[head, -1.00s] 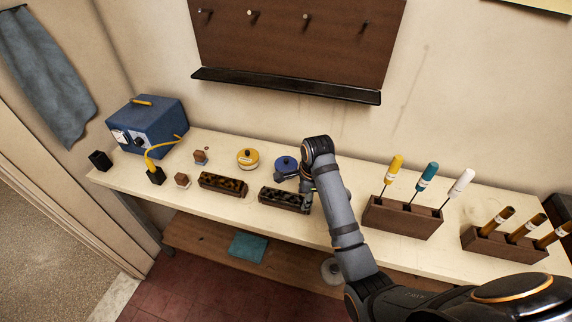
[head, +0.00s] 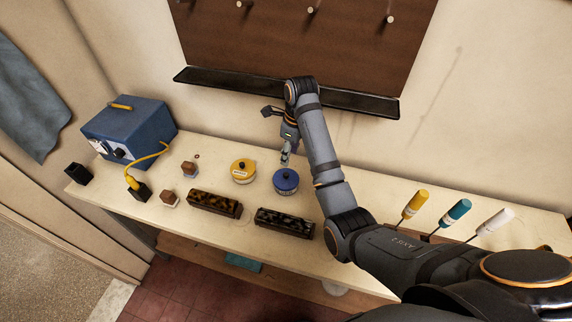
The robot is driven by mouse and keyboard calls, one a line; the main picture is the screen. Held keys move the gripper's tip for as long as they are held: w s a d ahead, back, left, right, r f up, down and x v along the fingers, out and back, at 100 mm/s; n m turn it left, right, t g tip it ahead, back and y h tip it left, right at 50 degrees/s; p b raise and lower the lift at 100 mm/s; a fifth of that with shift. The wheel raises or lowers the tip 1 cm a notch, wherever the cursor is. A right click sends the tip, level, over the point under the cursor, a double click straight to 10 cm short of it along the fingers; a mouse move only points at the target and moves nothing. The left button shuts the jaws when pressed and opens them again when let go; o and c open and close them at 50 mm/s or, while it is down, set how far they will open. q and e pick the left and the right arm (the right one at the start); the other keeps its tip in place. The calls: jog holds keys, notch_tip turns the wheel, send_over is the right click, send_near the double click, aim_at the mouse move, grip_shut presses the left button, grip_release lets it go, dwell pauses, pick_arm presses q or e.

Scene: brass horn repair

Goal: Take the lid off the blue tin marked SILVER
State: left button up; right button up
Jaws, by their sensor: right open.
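The blue tin (head: 286,183) stands on the bench, right of the yellow tin (head: 243,173). A blue lid with a dark knob sits on top of it; its label is too small to read. My right gripper (head: 285,160) is open and empty, with its fingers pointing down just behind the tin's knob in the picture. I cannot tell the exact height or gap between fingertips and knob. My left gripper is not in view.
Two dark slotted blocks (head: 214,204) lie in front of the tins. A blue box (head: 128,130) with a yellow cable stands at left. A dark wall board with a ledge (head: 230,83) hangs behind.

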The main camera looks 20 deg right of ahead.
jog(key=b, duration=0.2)
send_over(286, 174)
jog(key=f, duration=0.4)
jog(key=shift+s+d+f, duration=0.1)
jog(key=shift+s+d, duration=0.15)
jog(key=shift+s, duration=0.1)
jog(key=shift+w+f+p, duration=0.15)
jog(key=shift+f+p, duration=0.25)
jog(key=shift+f, duration=0.55)
notch_tip(286, 174, down, 4)
jog(key=shift+w+a+r+p, duration=0.15)
jog(key=shift+r+p, duration=0.05)
jog(key=shift+p, duration=0.15)
jog(key=shift+f, duration=0.15)
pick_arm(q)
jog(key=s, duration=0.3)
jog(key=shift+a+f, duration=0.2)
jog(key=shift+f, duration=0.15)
pick_arm(e)
grip_shut()
